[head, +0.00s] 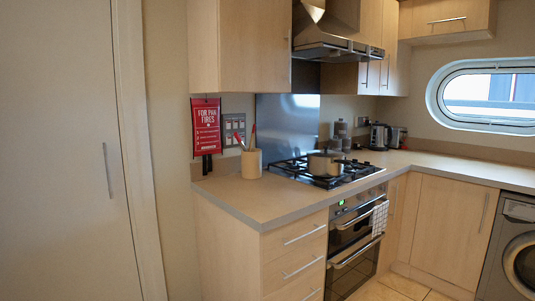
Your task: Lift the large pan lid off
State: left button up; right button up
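A grey-beige pan (318,167) stands on the black gas hob (350,172) set in the worktop. What looks like its lid (322,155) lies on top of it, though the detail is too small to be sure. Smaller, similar-coloured items stand close behind it to the right, and I cannot tell whether one is another lidded pan. Neither of my grippers is in view.
A utensil pot (251,163) stands on the worktop (250,197), left of the hob. An oven (352,250) with a hanging towel (380,217) is below. A kettle (379,136) stands in the corner. The extractor hood (335,43) overhangs the hob. The near worktop is clear.

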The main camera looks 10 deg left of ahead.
aim_at(325, 153)
jog(key=z, duration=0.75)
jog(key=k, duration=1)
jog(key=z, duration=1.3)
jog(key=i, duration=0.4)
jog(key=u, duration=0.45)
jog(key=i, duration=2.4)
jog(key=u, duration=0.85)
jog(key=i, duration=1.85)
jog(key=u, duration=2.25)
jog(key=i, duration=0.9)
jog(key=u, duration=0.8)
